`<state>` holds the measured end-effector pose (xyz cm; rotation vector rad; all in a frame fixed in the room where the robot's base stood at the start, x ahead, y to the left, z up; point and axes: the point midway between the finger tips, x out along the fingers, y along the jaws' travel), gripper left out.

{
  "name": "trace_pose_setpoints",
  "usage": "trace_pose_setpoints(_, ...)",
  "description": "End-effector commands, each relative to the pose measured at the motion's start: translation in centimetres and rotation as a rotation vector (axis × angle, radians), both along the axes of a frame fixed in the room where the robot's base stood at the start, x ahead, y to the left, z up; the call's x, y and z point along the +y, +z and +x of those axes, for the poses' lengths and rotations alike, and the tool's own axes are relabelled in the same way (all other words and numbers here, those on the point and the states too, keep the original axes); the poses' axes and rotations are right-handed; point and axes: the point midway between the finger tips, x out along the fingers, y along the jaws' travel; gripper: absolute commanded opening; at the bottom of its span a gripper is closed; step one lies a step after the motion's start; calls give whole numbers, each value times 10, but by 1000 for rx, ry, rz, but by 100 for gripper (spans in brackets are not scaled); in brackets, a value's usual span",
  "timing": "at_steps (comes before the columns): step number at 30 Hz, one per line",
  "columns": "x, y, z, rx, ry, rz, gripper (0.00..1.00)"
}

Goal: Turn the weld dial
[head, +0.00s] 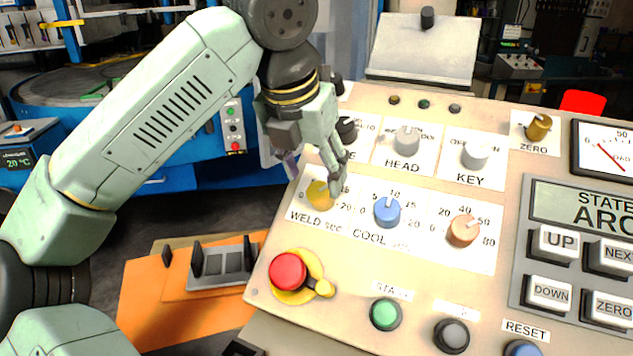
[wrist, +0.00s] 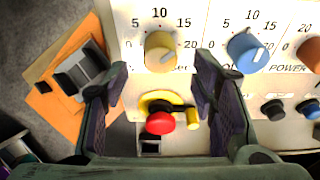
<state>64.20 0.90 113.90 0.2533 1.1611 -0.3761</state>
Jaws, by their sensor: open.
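The weld dial is a yellow knob (head: 318,196) at the left end of the white dial strip, above the label "WELD sec". I see no contact with the dial.
The blue cool dial (head: 387,213) sits close right of the weld dial, with an orange dial (head: 463,231) farther right. A red emergency button (head: 288,271) on a yellow base lies below. The head switch (head: 406,140) and key switch (head: 474,155) stand above.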

Motion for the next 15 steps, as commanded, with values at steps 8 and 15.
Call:
trace_pose_setpoints(8,-7,-36,14,0,-1,-3,52)
trace_pose_setpoints(15,-8,-44,17,-1,-2,-2,52)
